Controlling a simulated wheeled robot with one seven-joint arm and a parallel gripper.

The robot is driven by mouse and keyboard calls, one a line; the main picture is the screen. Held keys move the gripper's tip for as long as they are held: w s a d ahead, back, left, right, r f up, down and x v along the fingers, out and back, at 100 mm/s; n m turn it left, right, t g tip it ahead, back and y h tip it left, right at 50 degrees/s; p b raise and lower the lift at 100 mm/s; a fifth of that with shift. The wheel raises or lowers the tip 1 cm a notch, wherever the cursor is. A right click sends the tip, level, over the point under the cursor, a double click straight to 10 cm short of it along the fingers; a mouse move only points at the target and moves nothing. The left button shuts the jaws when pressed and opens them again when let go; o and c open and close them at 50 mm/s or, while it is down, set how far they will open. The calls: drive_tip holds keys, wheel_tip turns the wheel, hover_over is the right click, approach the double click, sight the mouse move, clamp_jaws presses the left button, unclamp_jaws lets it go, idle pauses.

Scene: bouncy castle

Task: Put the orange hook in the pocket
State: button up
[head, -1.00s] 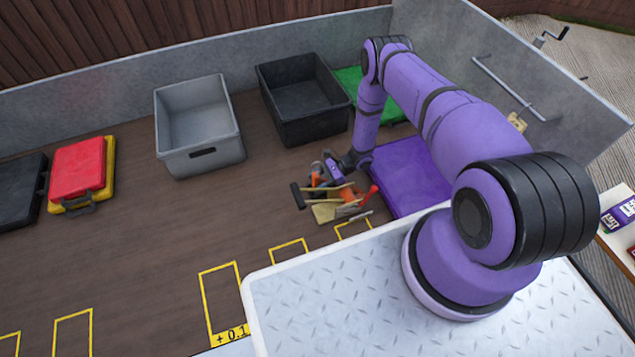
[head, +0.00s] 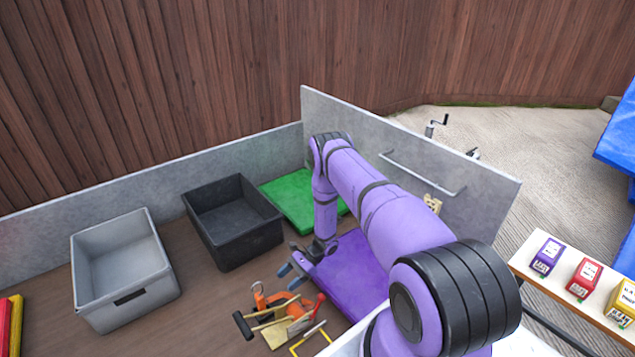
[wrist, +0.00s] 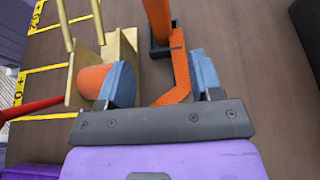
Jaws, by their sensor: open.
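The orange hook (head: 259,298) lies at the far left edge of a small tool pile. In the wrist view an orange bent bar (wrist: 180,70), which looks like the hook, runs between and beyond my fingers. My gripper (head: 291,269) is open and empty, just beyond the pile in the head view. Its two blue-grey fingers (wrist: 160,72) are spread around the bar's lower bend in the picture; I see no contact. A rounded orange end (wrist: 93,80) is partly behind the left finger. I cannot make out which thing is the pocket.
Wooden tools (head: 277,332) and a red-handled tool (head: 317,305) crowd the pile. A grey bin (head: 125,290) and a black bin (head: 240,245) stand to the left. A purple mat (head: 350,270) and a green mat (head: 290,200) lie near the low grey wall (head: 400,165).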

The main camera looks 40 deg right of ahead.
drive_tip(key=w+r+n+g+h, duration=0.1)
drive_tip(key=w+r+n, duration=0.2)
drive_tip(key=r, duration=0.9)
drive_tip(key=w+r+n+g+h, duration=0.15)
drive_tip(key=w+r, duration=0.25)
drive_tip(key=r, duration=0.9)
drive_tip(key=s+a+r+n+h, duration=0.1)
drive_tip(key=s+r+n+h, duration=0.15)
drive_tip(key=r, duration=0.85)
drive_tip(key=s+a+r+n+h, duration=0.1)
drive_tip(key=s+a+r+n, duration=0.15)
drive_tip(key=r, duration=0.85)
drive_tip(key=s+a+r+n+t+h, duration=0.1)
drive_tip(key=s+r+n+t+h, duration=0.1)
drive_tip(key=s+r, duration=0.5)
drive_tip(key=s+a+r+n+t+h, duration=0.1)
drive_tip(key=s+r+n+h, duration=0.15)
drive_tip(key=s+r, duration=0.55)
drive_tip(key=s+r+n+t+h, duration=0.1)
drive_tip(key=s+r, duration=0.3)
drive_tip(key=s, duration=0.4)
drive_tip(key=s+d+r+n+t+h, duration=0.1)
drive_tip(key=s+r+n+t+h, duration=0.1)
drive_tip(key=s, duration=0.6)
drive_tip(key=shift+s+r+n+t, duration=0.2)
drive_tip(key=shift+r+n+t, duration=0.3)
drive_tip(key=shift+r+t, duration=0.4)
